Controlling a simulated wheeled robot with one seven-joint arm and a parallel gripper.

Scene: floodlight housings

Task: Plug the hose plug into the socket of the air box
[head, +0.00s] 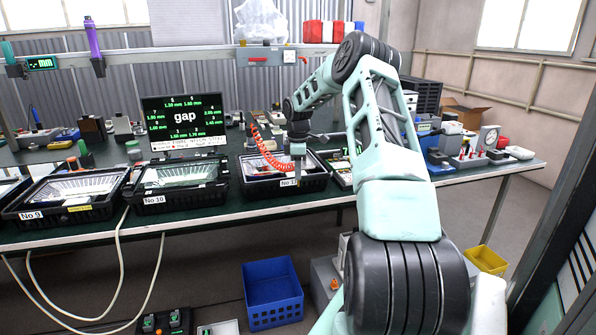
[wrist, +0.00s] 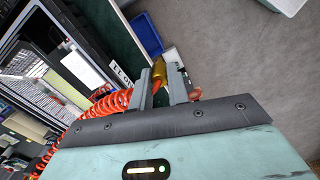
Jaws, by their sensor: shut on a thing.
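My gripper (head: 297,170) is at the front right of the third black floodlight housing (head: 262,184) on the bench. In the wrist view, the two jaws of my gripper (wrist: 162,84) are shut on the hose plug (wrist: 160,68), a brass-coloured piece pointing away from the palm. The orange-red coiled hose (head: 268,150) runs from the back of the bench down to my gripper. The coils of the hose also show left of the jaws in the wrist view (wrist: 108,103). I cannot pick out the air box or its socket for certain in either view.
Housings marked No 9 (head: 62,210) and No 10 (head: 180,200) stand to the left. A screen (head: 184,120) reading "gap" is behind them. Gauges and fittings crowd the bench's right end.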

